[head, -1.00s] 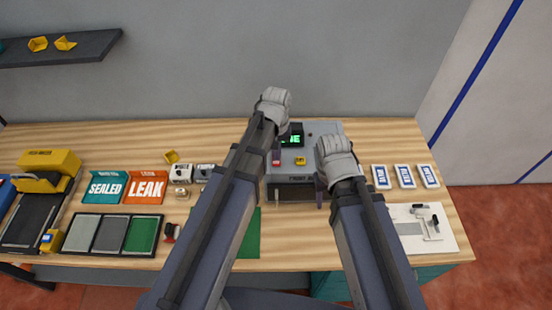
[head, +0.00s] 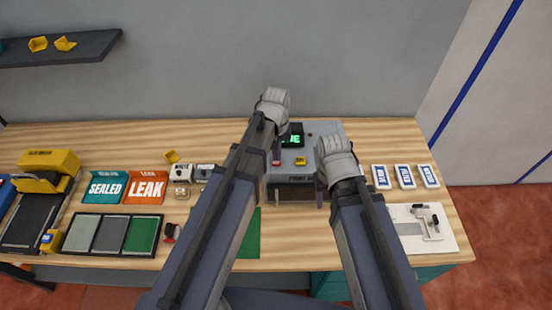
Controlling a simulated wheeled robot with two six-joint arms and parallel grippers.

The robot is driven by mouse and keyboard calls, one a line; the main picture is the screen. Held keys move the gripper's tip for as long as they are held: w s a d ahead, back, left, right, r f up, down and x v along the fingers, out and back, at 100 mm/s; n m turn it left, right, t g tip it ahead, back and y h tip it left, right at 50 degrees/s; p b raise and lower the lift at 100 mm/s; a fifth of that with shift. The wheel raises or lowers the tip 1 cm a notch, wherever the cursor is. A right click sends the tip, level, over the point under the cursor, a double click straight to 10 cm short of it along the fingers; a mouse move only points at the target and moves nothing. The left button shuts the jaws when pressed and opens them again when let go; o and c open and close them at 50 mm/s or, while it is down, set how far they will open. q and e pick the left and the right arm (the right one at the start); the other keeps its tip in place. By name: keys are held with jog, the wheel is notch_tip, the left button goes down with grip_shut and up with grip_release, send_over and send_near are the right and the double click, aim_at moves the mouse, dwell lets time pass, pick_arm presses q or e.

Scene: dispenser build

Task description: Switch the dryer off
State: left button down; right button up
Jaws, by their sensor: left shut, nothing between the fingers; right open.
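The dryer appears to be the grey box (head: 320,130) at the middle of the bench, with a small display showing green characters (head: 293,139). A red switch or button (head: 276,160) and a yellow tag or button (head: 300,161) sit on its top. My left gripper (head: 280,138) is over the box's left part, close to the display and the red part; its fingertips are mostly hidden by my arm. My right gripper (head: 320,190) is at the box's front right side, open, its fingers partly hidden. I cannot tell whether either gripper touches the box.
Teal SEALED (head: 105,187) and orange LEAK (head: 147,187) bins stand to the left, with a tray of coloured pads (head: 110,234) in front. Several blue-and-white cards (head: 405,176) and a white plate with a clamp (head: 428,240) lie to the right.

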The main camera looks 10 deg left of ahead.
aim_at(277, 163)
pick_arm(q)
jog(key=shift+f+b, duration=0.95)
dwell(0.6)
notch_tip(277, 163, up, 7)
jog(key=p, duration=0.7)
jog(key=shift+r, duration=0.1)
dwell(0.3)
jog(key=s+d+f+m+b, duration=0.2)
jog(key=s+f+m+b, duration=0.1)
jog(key=s+f+b, duration=0.2)
jog(key=s+d+f+m+y+b, duration=0.1)
jog(key=s+d+f+m+b, duration=0.2)
jog(key=s+f+b, duration=0.3)
jog(key=s, duration=0.3)
jog(key=shift+d, duration=0.25)
jog(key=shift+w, duration=0.1)
